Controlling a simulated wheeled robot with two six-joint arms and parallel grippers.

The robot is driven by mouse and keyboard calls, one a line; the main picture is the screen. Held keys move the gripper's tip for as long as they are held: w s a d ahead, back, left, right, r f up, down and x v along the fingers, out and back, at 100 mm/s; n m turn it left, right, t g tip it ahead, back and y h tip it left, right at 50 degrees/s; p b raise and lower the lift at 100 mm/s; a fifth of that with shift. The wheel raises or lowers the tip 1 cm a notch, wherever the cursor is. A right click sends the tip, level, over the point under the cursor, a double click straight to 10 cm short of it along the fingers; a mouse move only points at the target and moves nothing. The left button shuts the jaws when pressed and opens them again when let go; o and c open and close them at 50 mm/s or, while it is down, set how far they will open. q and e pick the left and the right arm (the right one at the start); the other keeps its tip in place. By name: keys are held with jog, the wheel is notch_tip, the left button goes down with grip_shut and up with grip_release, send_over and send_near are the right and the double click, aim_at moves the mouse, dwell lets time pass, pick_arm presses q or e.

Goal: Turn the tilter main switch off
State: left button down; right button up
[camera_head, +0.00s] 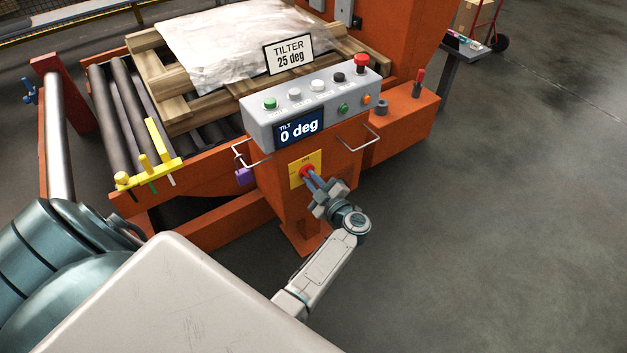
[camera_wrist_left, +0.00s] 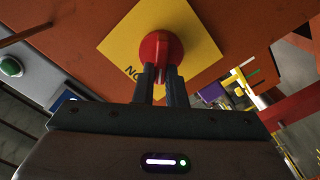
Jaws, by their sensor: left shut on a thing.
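The main switch is a red rotary knob (camera_head: 306,171) on a yellow plate (camera_head: 294,182) on the front of the orange tilter pedestal. An "ON" label shows above the knob. My left gripper (camera_head: 311,179) reaches up to it from below right and is shut on the knob. The fingers hide part of the knob. My right gripper is not in view.
Above the switch is a grey control box (camera_head: 262,133) with several buttons, a red emergency stop (camera_head: 361,63) and a display reading "0 deg". Wire handles (camera_head: 358,137) stick out on both sides, and a purple padlock (camera_head: 244,176) hangs at left. The floor to the right is clear.

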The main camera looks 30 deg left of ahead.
pick_arm(q)
jog(key=n+b, duration=0.1)
jog(key=n, duration=0.2)
jog(key=n+b, duration=0.2)
jog(key=n, duration=0.1)
jog(key=f+n+b, duration=0.1)
jog(key=n, duration=0.2)
jog(key=shift+s+a, duration=0.1)
jog(key=shift+s, duration=0.05)
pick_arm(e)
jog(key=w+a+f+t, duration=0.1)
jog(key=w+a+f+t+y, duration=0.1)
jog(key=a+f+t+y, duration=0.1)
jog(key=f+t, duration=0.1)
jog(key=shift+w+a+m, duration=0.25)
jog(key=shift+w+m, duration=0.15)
pick_arm(q)
jog(key=shift+b, duration=0.3)
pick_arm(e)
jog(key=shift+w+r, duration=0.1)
pick_arm(q)
jog(key=c, duration=1.5)
grip_release()
